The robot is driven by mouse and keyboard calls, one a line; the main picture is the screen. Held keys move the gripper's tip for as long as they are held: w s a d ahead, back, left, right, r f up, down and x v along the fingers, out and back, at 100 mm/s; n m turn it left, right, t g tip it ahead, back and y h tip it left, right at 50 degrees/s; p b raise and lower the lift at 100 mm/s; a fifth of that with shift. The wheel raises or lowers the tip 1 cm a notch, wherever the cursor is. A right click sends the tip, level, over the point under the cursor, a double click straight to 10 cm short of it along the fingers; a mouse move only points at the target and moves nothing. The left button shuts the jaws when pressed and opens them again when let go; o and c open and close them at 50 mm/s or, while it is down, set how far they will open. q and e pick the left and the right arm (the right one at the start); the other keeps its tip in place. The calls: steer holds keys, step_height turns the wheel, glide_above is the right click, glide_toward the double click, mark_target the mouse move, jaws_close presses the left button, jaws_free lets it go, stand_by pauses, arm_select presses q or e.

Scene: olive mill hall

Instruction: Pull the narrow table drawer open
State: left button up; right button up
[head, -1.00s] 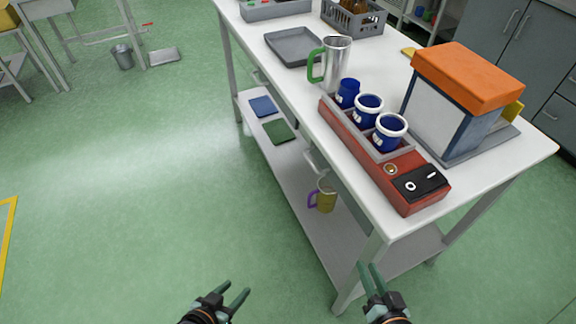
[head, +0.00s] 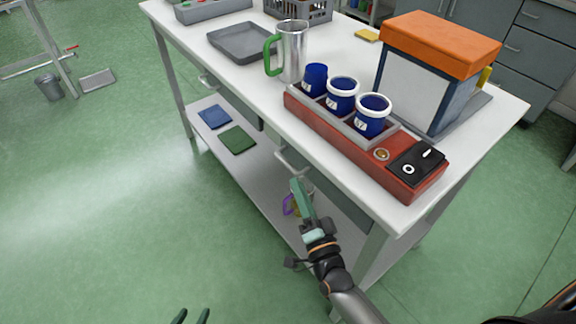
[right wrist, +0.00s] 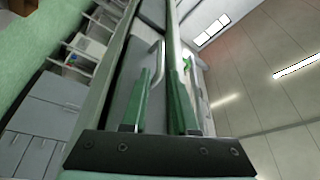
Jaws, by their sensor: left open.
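The white table (head: 330,160) has a grey bar handle (head: 290,162) on a drawer front under its top; the drawer looks shut. A second handle (head: 207,82) sits further back along the same side. My right gripper (head: 299,187) is just in front of the nearer handle, which lies by its fingertips. In the right wrist view the fingers (right wrist: 160,95) are apart, and the handle (right wrist: 156,58) rises beside the left finger, against the grey drawer front (right wrist: 125,75). I cannot tell whether they touch. My left gripper (head: 190,317) is open, at the bottom edge, empty.
On the table stand a red box (head: 340,135) with several blue cups, a steel mug (head: 293,50) with green handle, a grey tray (head: 240,42) and an orange-topped box (head: 440,45). A purple-handled mug on the lower shelf is partly hidden by my arm.

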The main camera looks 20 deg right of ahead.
mark_target(290, 165)
steer(key=x, duration=0.7)
jaws_close()
steer(key=shift+f, duration=0.1)
stand_by(1.2)
